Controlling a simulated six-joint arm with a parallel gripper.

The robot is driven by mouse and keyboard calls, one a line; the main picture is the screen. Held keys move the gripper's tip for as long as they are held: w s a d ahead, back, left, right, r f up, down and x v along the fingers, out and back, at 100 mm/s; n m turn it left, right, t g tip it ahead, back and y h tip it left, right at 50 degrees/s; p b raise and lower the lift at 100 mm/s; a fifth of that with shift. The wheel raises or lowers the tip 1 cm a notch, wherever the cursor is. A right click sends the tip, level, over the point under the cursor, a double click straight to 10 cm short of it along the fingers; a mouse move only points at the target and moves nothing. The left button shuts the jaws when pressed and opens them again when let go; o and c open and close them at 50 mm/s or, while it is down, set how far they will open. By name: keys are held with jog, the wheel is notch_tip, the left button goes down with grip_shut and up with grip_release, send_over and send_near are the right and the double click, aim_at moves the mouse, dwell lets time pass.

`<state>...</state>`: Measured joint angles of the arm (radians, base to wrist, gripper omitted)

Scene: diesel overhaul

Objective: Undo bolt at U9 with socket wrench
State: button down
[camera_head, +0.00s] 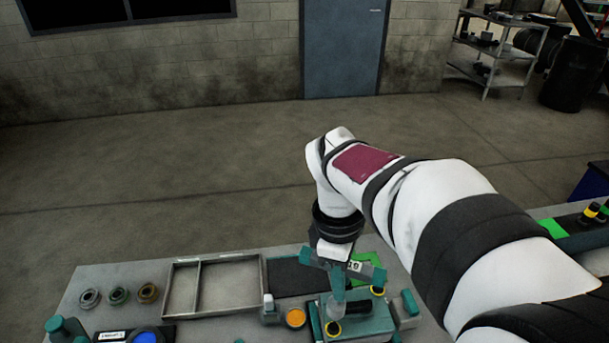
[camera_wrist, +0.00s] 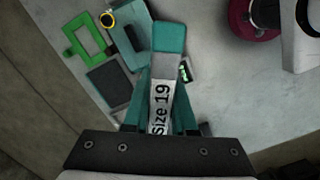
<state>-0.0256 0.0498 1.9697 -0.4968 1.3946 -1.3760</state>
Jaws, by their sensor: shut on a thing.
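My gripper (camera_head: 340,258) is shut on a teal-and-grey socket wrench (camera_wrist: 160,98), whose label reads "Size 19". The label partly shows in the head view too. My gripper holds the wrench above a teal block (camera_head: 368,322) at the front right of the bench. The block bears dark parts with yellow rings, one at the front (camera_head: 333,328) and one at the back right (camera_head: 377,291). No U9 marking is legible, and the wrench hides part of the block.
A divided grey tray (camera_head: 198,290) and several rings stand on the bench at left. A dark mat (camera_head: 298,277), an orange-topped part (camera_head: 295,317) and a green frame (camera_head: 362,257) are close by. In the wrist view a maroon round part (camera_wrist: 250,18) stands at the upper right.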

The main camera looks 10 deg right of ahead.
notch_tip(320, 180, up, 2)
jog(key=shift+r, duration=0.25)
jog(key=s, duration=0.7)
jog(key=shift+a, duration=0.15)
